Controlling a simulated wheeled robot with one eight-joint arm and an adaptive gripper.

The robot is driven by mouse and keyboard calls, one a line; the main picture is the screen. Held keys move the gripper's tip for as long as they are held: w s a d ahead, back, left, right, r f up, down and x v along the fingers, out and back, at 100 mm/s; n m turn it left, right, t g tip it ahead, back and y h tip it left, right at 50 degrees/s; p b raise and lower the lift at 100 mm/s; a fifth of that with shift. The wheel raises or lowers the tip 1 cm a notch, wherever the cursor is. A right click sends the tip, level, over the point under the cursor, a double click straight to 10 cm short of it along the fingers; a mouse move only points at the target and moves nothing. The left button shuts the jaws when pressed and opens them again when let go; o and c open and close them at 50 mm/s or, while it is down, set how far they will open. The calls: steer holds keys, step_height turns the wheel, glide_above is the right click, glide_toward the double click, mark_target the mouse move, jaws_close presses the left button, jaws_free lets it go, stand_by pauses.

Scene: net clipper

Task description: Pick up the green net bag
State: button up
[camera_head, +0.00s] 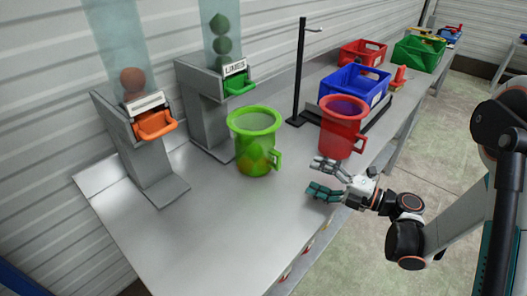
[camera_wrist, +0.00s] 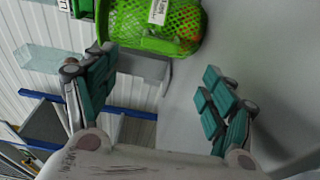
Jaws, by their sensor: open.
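The green net bag (camera_head: 255,128) stands upright on the metal table, with a wide rim and a handle-like loop on its right side. Orange and green fruit shows through its lower part. In the wrist view the bag (camera_wrist: 140,25) is cut off by the top edge and shows green mesh with a white tag. My gripper (camera_head: 322,178) is open and empty, to the right of the bag in the head view and apart from it. In the wrist view my gripper (camera_wrist: 160,72) has its fingers spread wide below the bag, with clear space between them.
A red net container (camera_head: 342,128) stands just behind my gripper. Two grey dispensers, with an orange tray (camera_head: 156,125) and a green tray (camera_head: 239,86), stand at the left. A black post (camera_head: 299,75) and a blue crate (camera_head: 354,82) are farther back. The front tabletop is clear.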

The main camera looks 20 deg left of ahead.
mark_target(280, 163)
steer(key=a, duration=0.3)
steer(key=w+a+p, duration=0.1)
steer(key=a, duration=0.2)
steer(key=shift+w+a, duration=0.1)
steer(key=shift+w, duration=0.05)
steer(key=shift+w+a+f+b, duration=0.1)
steer(key=shift+w+a+b, duration=0.2)
steer(key=shift+a, duration=0.6)
steer(key=shift+w+a+b, duration=0.1)
steer(key=shift+a+b, duration=0.25)
steer(key=shift+a, duration=0.55)
steer(key=shift+w+a+f+b, duration=0.15)
steer(key=shift+a+b, duration=0.2)
steer(key=shift+a, duration=0.55)
steer(key=shift+w+a+r, duration=0.1)
steer(key=shift+a+r, duration=0.1)
steer(key=shift+a, duration=0.25)
steer(key=c, duration=1.2)
steer(key=shift+r, duration=0.15)
